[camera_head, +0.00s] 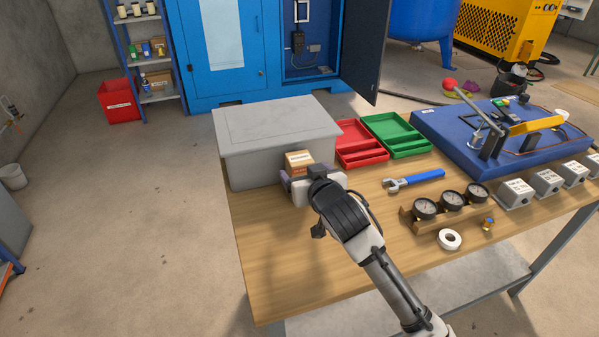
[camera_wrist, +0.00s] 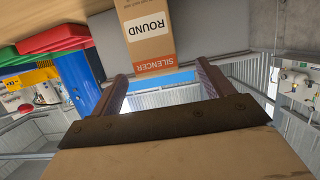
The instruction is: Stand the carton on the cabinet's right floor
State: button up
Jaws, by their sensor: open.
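The carton (camera_head: 299,160) is a small brown box with an orange band and a white label. It stands on the workbench against the front of the grey box. In the wrist view the carton (camera_wrist: 145,32) lies just ahead, between the lines of the fingers, and its label reads "ROUND" and "SILENCER". My gripper (camera_head: 301,176) is open at the carton's near side; its fingers (camera_wrist: 161,75) do not appear closed on it. The blue cabinet (camera_head: 228,88) stands behind the bench. Its right door (camera_head: 370,45) is open, and the right compartment's floor (camera_head: 308,74) shows partly.
The large grey lidded box (camera_head: 265,160) stands beside the carton. Red (camera_head: 362,158) and green (camera_head: 408,152) trays, a wrench (camera_head: 414,180) and gauges (camera_head: 451,202) lie to the right. The bench's (camera_head: 270,245) front left is clear. Open floor lies left.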

aim_at(304, 166)
jog(key=p+x, duration=0.1)
jog(key=x, duration=0.1)
jog(key=p+x, duration=0.1)
jog(key=x, duration=0.2)
jog(key=shift+w+d+r, duration=0.15)
jog(key=shift+w, duration=0.3)
jog(key=shift+w+f+p, duration=0.25)
jog(key=shift+w+p, duration=0.05)
jog(key=shift+w, duration=0.1)
jog(key=c, duration=1.2)
jog(key=shift+s+r, duration=0.1)
jog(key=shift+r, duration=0.05)
jog(key=shift+c, duration=0.2)
